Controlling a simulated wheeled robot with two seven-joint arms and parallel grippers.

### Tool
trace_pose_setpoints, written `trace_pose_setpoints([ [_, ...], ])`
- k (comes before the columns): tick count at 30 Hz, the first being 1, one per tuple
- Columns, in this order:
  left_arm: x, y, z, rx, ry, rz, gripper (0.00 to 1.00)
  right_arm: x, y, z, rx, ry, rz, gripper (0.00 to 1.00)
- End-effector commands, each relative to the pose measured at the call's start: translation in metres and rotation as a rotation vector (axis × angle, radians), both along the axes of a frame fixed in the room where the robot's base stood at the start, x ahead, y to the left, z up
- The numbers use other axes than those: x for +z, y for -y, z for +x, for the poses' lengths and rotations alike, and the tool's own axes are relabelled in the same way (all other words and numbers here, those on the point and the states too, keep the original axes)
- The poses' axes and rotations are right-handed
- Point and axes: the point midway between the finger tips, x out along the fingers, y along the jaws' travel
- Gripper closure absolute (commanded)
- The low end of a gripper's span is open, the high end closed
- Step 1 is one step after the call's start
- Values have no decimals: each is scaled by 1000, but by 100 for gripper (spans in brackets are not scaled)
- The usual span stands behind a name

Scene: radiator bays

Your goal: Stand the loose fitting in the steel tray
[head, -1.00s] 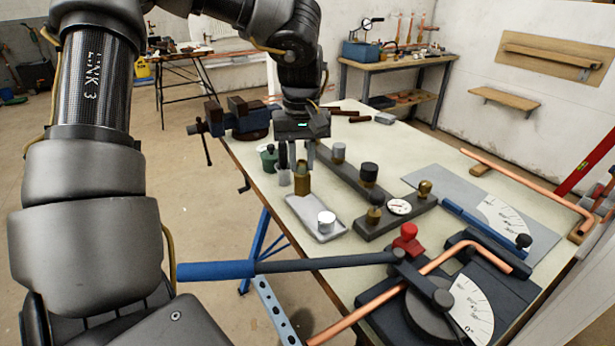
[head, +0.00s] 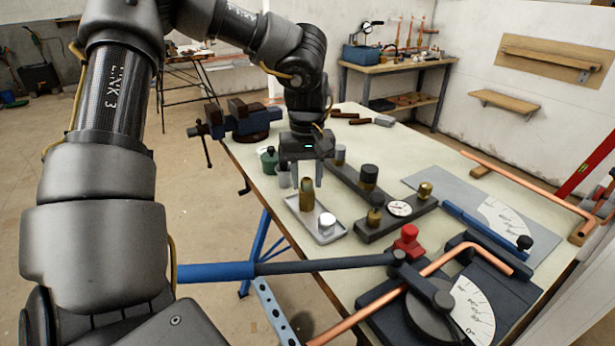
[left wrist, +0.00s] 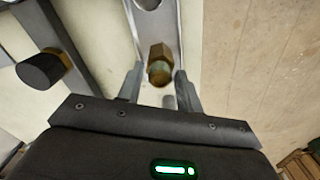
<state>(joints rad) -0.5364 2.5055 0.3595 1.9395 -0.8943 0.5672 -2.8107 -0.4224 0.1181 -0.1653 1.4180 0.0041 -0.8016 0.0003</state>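The loose fitting (head: 307,196), a brass piece with a hexagonal lower part, stands upright in the far part of the steel tray (head: 333,239). My left gripper (head: 306,180) points down at the fitting's upper end. In the left wrist view the fitting (left wrist: 160,66) lies between the two fingertips (left wrist: 158,78), with narrow gaps beside it, so the fingers look open. The tray (left wrist: 170,22) stretches away beyond it. The fitting's foot is too small to see clearly. My right gripper is not in view.
A dark manifold bar (head: 345,182) with knobs and a gauge (head: 399,208) stands right of the tray. A green bottle (head: 269,160) and a vise (head: 240,118) are behind it. A pipe bender (head: 430,300) with a long blue-handled lever (head: 215,272) fills the front.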

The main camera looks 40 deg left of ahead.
Motion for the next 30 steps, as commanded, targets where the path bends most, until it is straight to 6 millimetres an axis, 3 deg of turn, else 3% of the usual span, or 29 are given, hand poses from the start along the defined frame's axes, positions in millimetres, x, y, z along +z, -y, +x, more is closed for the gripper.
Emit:
trace_pose_setpoints([
  [10, 1, 0, 0, 0, 0, 0, 56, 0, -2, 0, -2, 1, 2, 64],
  [14, 11, 0, 1, 0, 3, 2, 56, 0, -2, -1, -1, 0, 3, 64],
  [18, 37, 0, 1, 0, 5, 3, 56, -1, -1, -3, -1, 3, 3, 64],
  [22, 68, 0, 1, 1, 5, 1, 56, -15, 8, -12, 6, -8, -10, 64],
  [30, 110, 0, 1, -1, 1, -1, 56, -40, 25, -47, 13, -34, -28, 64],
])
